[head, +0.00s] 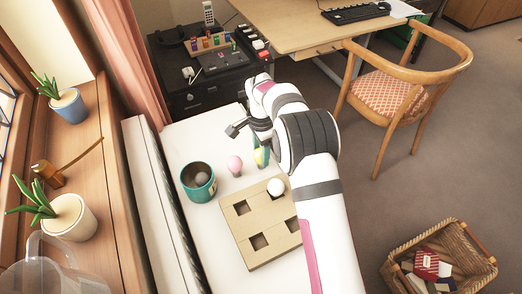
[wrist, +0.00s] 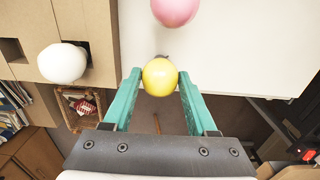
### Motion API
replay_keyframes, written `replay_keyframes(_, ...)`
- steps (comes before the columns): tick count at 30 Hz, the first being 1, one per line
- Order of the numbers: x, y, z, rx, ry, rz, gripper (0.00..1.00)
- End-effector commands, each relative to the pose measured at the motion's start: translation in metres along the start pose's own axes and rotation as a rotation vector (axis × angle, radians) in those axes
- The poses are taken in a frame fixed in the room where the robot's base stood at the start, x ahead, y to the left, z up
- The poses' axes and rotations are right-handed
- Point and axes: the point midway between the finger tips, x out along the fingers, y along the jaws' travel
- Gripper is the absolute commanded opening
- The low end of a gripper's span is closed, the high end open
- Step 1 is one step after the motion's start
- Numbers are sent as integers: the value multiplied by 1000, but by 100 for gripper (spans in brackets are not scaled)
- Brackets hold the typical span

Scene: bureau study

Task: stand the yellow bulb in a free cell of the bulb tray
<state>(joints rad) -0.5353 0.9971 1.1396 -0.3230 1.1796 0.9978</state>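The yellow bulb (head: 260,158) is between the teal fingers of my gripper (wrist: 159,76). In the wrist view both fingertips meet the sides of the yellow bulb (wrist: 160,78), so my gripper looks shut on it. I cannot tell if its base touches the white table. The tan bulb tray (head: 264,214) lies nearer the head camera. A white bulb (head: 276,187) stands in its far right cell, and three other cells look empty. The white bulb (wrist: 63,63) and part of the tray (wrist: 93,22) also show at left in the wrist view.
A pink bulb (head: 235,165) stands just left of the yellow one; it also shows at the wrist view's top (wrist: 175,10). A teal pot (head: 198,188) with a pale bulb inside stands left of the tray. The white table (head: 190,140) is otherwise largely clear.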

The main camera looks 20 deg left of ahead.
Motion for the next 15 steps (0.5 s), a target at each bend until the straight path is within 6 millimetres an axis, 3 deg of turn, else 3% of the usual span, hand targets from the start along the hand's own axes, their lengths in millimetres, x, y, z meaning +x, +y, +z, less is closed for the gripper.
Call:
replay_keyframes(1, 0, 0, 0, 0, 0, 0, 39)
replay_keyframes(5, 0, 0, 0, 0, 0, 0, 17)
replay_keyframes(15, -6, -1, 0, 0, 1, -2, 16)
